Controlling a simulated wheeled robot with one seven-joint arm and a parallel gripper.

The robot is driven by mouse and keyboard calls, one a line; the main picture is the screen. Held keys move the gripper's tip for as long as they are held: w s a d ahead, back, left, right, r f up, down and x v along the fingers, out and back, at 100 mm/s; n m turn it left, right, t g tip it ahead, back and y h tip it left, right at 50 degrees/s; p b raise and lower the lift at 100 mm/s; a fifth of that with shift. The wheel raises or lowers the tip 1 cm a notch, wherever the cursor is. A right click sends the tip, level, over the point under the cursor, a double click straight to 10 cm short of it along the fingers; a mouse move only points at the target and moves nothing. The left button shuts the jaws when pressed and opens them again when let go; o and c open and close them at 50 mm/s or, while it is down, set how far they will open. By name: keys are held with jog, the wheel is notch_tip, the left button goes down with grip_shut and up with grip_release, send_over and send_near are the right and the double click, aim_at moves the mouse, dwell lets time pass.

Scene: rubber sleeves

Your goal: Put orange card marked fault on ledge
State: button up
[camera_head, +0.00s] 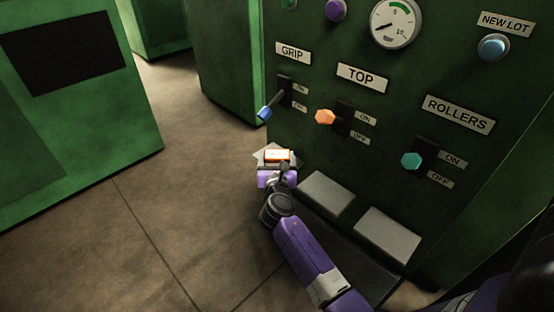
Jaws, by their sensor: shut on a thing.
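My gripper (276,172) is at the lower middle of the head view, in front of the left lower corner of the green machine panel. It is shut on a small orange card with a white label (277,155), which sits at its tip. The writing on the card is too small to read. A grey plate edge shows around the card, and I cannot tell whether the card touches it. A dark ledge (350,262) runs along the foot of the panel, to the right of my gripper. My purple arm covers part of its left side.
Two pale grey pads (388,235) lie on the ledge. Above are levers labelled GRIP (264,113), TOP (325,117) and ROLLERS (411,160), a gauge (396,24) and a blue NEW LOT button (493,47). Green cabinets (60,150) stand left; open floor (170,150) lies between.

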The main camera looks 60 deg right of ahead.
jog(key=o, duration=1.1)
jog(key=shift+f, duration=0.1)
